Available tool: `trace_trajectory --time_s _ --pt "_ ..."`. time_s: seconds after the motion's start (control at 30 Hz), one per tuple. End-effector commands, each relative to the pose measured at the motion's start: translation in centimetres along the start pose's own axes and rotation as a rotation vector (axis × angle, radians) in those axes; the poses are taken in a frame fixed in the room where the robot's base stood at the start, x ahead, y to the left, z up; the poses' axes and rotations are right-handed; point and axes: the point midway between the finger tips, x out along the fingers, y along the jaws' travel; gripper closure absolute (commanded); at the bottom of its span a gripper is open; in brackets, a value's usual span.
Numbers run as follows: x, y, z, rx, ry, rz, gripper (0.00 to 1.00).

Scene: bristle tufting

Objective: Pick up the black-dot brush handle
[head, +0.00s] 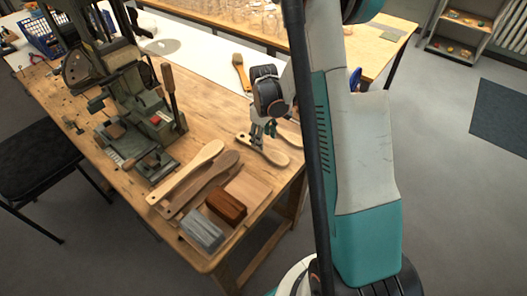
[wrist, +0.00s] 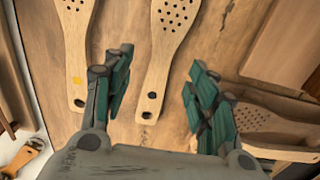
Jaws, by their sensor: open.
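The black-dot brush handle (wrist: 163,60) is pale wood with a perforated head; a black dot and a hole show near its narrow end in the wrist view. It lies flat on the bench, and its narrow end is between my open fingers (wrist: 158,95), with nothing gripped. In the head view my gripper (head: 263,134) is low over the pale handle (head: 270,154), partly covering it. A similar handle with a yellow dot (wrist: 76,45) lies to the left in the wrist view, outside the left finger. Whether my fingertips touch the bench is unclear.
Darker perforated handles (wrist: 270,120) lie just right of my right finger. In the head view, more handles (head: 188,172), a brown block (head: 227,204) and a grey block (head: 203,231) are on the bench (head: 215,95). A bench machine (head: 135,110) stands left. A brush (head: 241,73) lies behind.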

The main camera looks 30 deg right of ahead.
Motion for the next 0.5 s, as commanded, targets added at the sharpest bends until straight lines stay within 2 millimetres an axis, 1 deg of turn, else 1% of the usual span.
trace_trajectory --time_s 0.2,0.3,0.4,0.5 --pt "3.2 -0.2 0.1 0.0 0.0 0.0 0.47" --pt "4.5 -0.2 0.1 0.0 0.0 0.0 0.47" --pt "4.9 -0.2 0.1 0.0 0.0 0.0 0.47" --pt "4.8 -0.2 0.1 0.0 0.0 0.0 0.47"
